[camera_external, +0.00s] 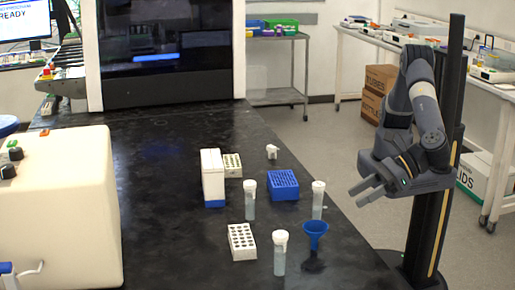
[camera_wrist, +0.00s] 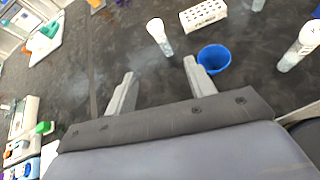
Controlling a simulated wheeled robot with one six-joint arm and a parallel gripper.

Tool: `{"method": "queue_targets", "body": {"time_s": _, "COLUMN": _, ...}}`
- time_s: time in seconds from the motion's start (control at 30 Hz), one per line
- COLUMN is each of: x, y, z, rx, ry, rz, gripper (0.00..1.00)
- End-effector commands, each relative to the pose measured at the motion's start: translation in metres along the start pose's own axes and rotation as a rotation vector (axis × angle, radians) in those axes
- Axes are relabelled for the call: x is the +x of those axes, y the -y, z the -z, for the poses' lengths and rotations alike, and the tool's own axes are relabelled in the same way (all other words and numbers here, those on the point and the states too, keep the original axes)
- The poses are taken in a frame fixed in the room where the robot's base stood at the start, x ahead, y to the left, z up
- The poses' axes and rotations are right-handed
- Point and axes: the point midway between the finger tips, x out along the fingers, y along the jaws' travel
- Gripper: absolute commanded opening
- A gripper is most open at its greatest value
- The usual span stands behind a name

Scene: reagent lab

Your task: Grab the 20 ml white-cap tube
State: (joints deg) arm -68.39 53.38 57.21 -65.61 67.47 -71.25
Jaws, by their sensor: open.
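Three clear tubes with white caps stand on the black bench in the external view: one at the back left (camera_external: 249,200), one at the right (camera_external: 318,200) and one at the front (camera_external: 280,254). I cannot read which is 20 ml. My gripper (camera_external: 362,190) is open and empty, held up beyond the bench's right edge, right of the tubes. In the wrist view the two fingers of my gripper (camera_wrist: 158,66) are spread with nothing between them. A white-cap tube (camera_wrist: 160,38) is beyond the fingertips and another (camera_wrist: 300,46) is at the right edge.
A blue funnel (camera_external: 315,230) stands between the right and front tubes; it also shows in the wrist view (camera_wrist: 213,60). A white rack (camera_external: 242,242), a blue rack (camera_external: 284,185) and a white box (camera_external: 213,178) are nearby. A large beige machine (camera_external: 65,210) fills the left.

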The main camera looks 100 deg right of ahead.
Motion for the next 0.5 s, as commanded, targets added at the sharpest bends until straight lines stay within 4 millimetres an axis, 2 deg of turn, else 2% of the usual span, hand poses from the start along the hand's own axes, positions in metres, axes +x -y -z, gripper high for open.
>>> {"method": "queue_targets", "body": {"time_s": 0.03, "x": 0.015, "y": 0.014, "z": 0.001, "rx": 0.052, "ry": -0.03, "rz": 0.0, "gripper": 0.52}}
{"method": "queue_targets", "body": {"time_s": 0.17, "x": 0.035, "y": 0.036, "z": -0.005, "rx": 0.235, "ry": -0.115, "rz": -0.04, "gripper": 0.52}}
{"method": "queue_targets", "body": {"time_s": 0.3, "x": 0.054, "y": 0.071, "z": -0.01, "rx": 0.496, "ry": -0.235, "rz": -0.073, "gripper": 0.52}}
{"method": "queue_targets", "body": {"time_s": 0.5, "x": 0.065, "y": 0.137, "z": -0.015, "rx": 1.013, "ry": -0.453, "rz": -0.096, "gripper": 0.52}}
